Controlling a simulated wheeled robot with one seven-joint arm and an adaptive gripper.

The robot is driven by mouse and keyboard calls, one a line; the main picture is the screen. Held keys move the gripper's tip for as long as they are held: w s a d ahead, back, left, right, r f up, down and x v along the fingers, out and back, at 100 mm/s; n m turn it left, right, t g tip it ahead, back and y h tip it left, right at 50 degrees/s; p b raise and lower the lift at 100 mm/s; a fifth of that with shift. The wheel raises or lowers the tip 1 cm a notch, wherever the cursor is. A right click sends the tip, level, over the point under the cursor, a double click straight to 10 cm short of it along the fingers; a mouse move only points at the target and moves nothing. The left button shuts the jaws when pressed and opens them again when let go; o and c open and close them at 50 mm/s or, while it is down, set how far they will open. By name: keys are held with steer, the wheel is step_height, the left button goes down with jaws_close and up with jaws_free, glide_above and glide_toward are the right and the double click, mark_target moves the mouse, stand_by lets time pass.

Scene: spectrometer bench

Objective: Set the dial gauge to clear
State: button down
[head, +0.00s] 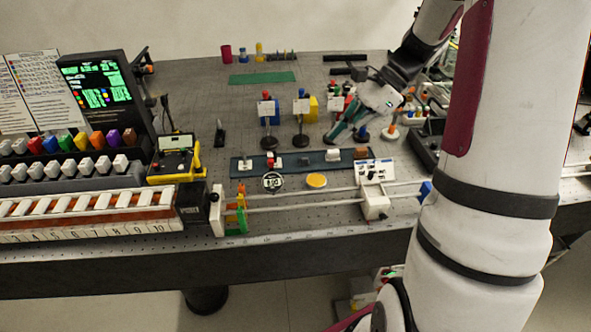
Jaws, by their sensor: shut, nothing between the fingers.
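A small round black-and-white dial (272,183), which looks like the dial gauge, sits near the front edge of the bench. Its marks are too small to read. My gripper (334,136) comes in from the upper right and points down to the left, with teal fingers. It is shut and empty. It is behind and to the right of the dial, apart from it, among the small posts. The fingertips partly hide what stands behind them.
Upright posts with labels (301,107) stand left of my gripper. A dark rail (330,156) lies behind the dial, and an orange disc (316,180) lies to its right. White rods (300,206) run in front. A green mat (263,77) lies at the back.

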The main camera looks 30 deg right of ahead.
mark_target(272, 175)
steer(key=shift+a, duration=0.1)
steer(key=x, duration=0.4)
steer(key=a+r+p+x, duration=0.1)
steer(key=x, duration=0.3)
steer(key=p+x, duration=0.1)
steer(key=x, duration=0.3)
steer(key=shift+a+r, duration=0.1)
steer(key=shift+a, duration=0.25)
steer(key=shift+w+a, duration=0.15)
steer(key=shift+a, duration=0.3)
steer(key=shift+a, duration=0.1)
steer(key=shift+a+m, duration=0.15)
steer(key=shift+m, duration=0.25)
